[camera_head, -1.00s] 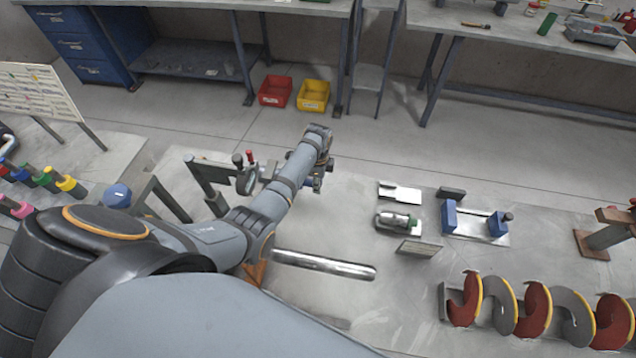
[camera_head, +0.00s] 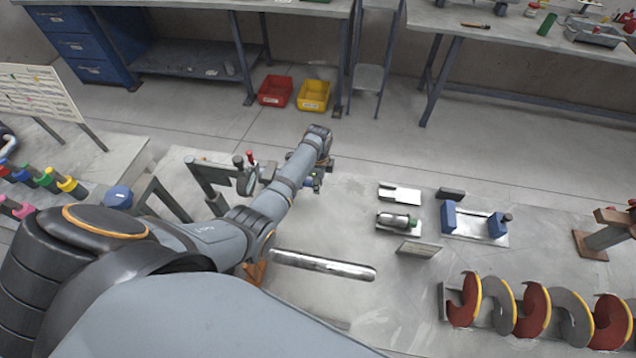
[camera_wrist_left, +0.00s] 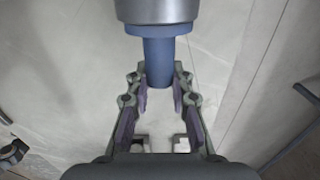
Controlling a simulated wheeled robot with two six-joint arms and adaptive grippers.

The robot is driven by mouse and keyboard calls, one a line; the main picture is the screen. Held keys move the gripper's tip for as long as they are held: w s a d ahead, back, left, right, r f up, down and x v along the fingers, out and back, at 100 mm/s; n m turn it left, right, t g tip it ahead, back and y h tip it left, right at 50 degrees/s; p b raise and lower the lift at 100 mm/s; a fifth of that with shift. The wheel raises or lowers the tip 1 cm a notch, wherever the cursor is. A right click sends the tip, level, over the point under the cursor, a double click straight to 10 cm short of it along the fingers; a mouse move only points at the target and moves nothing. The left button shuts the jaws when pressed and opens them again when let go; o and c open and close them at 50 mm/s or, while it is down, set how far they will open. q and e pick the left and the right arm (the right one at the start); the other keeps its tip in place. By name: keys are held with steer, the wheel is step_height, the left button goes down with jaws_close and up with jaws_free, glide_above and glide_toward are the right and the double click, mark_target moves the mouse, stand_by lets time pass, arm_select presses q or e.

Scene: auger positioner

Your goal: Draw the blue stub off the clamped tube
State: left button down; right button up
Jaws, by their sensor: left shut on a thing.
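The blue stub (camera_wrist_left: 159,58) shows in the wrist view as a smooth cylinder with a wider blue collar, pointing towards my left gripper. Its collar meets the end of the grey tube (camera_wrist_left: 157,10), which runs out of the top of that view. My left gripper (camera_wrist_left: 160,85) has its two fingers on either side of the stub's free end and is shut on it. In the head view the left gripper (camera_head: 315,180) is small and partly hidden by my own wrist. The tube's clamp cannot be made out clearly. My right gripper is not in view.
A clamp stand (camera_head: 205,178) rises left of my left wrist. A shiny bar (camera_head: 325,266) lies below my forearm. A blue-ended fixture (camera_head: 475,222) and a red and grey auger (camera_head: 532,308) stand to the right.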

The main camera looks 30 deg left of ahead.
arm_select(q)
steer(key=shift+w+r, duration=0.1)
steer(key=shift+w+d, duration=0.2)
steer(key=shift+d, duration=0.7)
steer(key=shift+w+d, duration=0.25)
steer(key=shift+d, duration=0.6)
steer(key=shift+w+d, duration=0.2)
steer(key=shift+d, duration=0.7)
steer(key=shift+w+d+b, duration=0.25)
steer(key=shift+d+b, duration=0.05)
steer(key=shift+d, duration=0.6)
steer(key=shift+w+d+b, duration=0.2)
steer(key=shift+d+b, duration=0.1)
steer(key=shift+d, duration=0.6)
steer(key=shift+w+d+b, duration=0.25)
steer(key=shift+d+b, duration=0.05)
steer(key=shift+d, duration=0.6)
